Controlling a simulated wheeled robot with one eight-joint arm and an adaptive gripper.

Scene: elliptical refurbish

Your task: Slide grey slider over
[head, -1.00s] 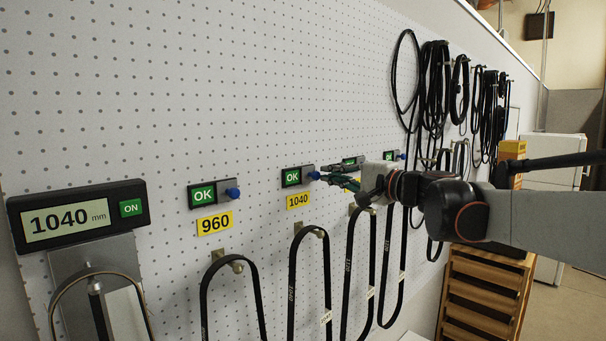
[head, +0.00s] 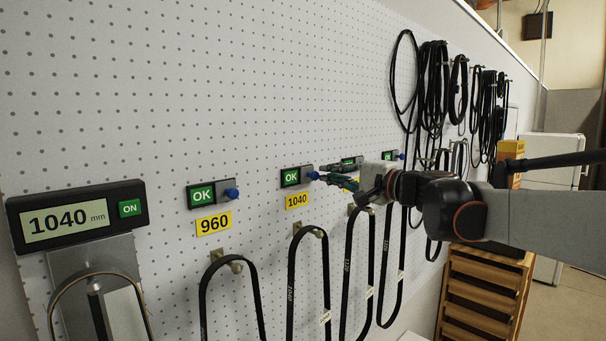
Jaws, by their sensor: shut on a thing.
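The grey slider (head: 308,173) of the 1040 station sits at the right end of its small black housing on the pegboard. A blue knob (head: 313,176) sticks out of it. The green OK face (head: 290,177) to its left is uncovered. My gripper (head: 322,177) reaches in from the right with its fingertips at this blue knob, shut on it. The fingers partly hide the contact. The yellow 1040 label (head: 297,200) is just below.
A similar 960 slider unit (head: 212,193) is to the left, and others are right, partly behind my gripper. Black belts (head: 293,275) hang on pegs below. A display (head: 68,218) reads 1040 mm. More belts (head: 435,85) hang at upper right.

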